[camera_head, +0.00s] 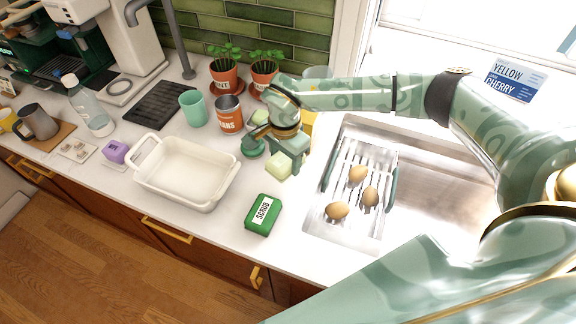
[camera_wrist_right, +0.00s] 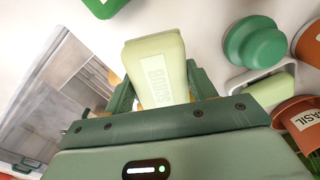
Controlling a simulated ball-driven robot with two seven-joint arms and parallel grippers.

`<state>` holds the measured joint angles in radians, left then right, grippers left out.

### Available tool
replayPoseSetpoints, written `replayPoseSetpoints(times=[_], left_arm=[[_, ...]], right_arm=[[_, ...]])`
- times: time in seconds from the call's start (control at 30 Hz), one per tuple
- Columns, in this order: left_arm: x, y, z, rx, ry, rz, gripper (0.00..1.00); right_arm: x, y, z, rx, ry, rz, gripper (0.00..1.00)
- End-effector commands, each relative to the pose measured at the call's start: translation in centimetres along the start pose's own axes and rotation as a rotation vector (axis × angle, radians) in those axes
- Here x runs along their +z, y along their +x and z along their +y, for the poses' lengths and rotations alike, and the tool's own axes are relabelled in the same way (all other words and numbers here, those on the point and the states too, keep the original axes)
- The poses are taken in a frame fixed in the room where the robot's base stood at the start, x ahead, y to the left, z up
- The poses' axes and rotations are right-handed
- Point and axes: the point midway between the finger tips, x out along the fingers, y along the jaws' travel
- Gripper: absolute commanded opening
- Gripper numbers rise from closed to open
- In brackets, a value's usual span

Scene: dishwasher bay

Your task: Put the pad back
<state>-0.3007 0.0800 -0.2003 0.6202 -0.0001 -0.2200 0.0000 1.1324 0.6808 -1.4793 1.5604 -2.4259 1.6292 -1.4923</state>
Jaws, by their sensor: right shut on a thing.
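My right gripper (camera_head: 290,146) points down over the counter, between the white dish and the sink. It is shut on a pale green pad (camera_head: 279,166), which sticks out below the fingers. In the right wrist view the pad (camera_wrist_right: 155,62) sits between the two fingers, its label reading SCRUB. I cannot tell exactly how far it is above the counter. A green box marked SCRUB (camera_head: 263,215) lies on the counter near the front edge, below the gripper in the picture. Its corner seems to show at the top of the wrist view. My left gripper is out of view.
A white dish (camera_head: 184,174) stands left of the gripper. A dark green round knob-like thing (camera_wrist_right: 255,42) and a white holder with a pale green block (camera_wrist_right: 270,90) are close by. The sink (camera_head: 430,180) with eggs on a rack is at right.

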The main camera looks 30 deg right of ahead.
Motion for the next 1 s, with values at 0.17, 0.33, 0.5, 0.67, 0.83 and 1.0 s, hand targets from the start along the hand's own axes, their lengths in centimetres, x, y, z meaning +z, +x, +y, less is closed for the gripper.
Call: replayPoseSetpoints(times=[0.17, 0.33, 0.5, 0.67, 0.83, 1.0], left_arm=[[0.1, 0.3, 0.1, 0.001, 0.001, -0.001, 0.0], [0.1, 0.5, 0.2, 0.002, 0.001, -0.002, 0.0], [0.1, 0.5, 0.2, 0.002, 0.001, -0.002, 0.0], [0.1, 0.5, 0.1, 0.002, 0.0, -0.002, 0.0], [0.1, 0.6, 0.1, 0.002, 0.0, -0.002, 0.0], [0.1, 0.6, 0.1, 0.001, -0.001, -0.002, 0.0]], right_arm=[[-1.1, 1.4, -0.2, 0.002, 0.002, 0.0, 0.31], [-1.4, 4.1, -0.2, 0.003, 0.0, -0.001, 0.31], [-1.4, 4.8, -0.3, -0.001, 0.0, -0.001, 0.31], [-1.4, 4.7, -0.3, -0.001, 0.0, -0.001, 0.31], [-1.4, 5.0, -0.3, 0.0, 0.0, 0.0, 0.7], [-1.4, 5.0, -0.3, 0.0, 0.0, 0.0, 0.78]])
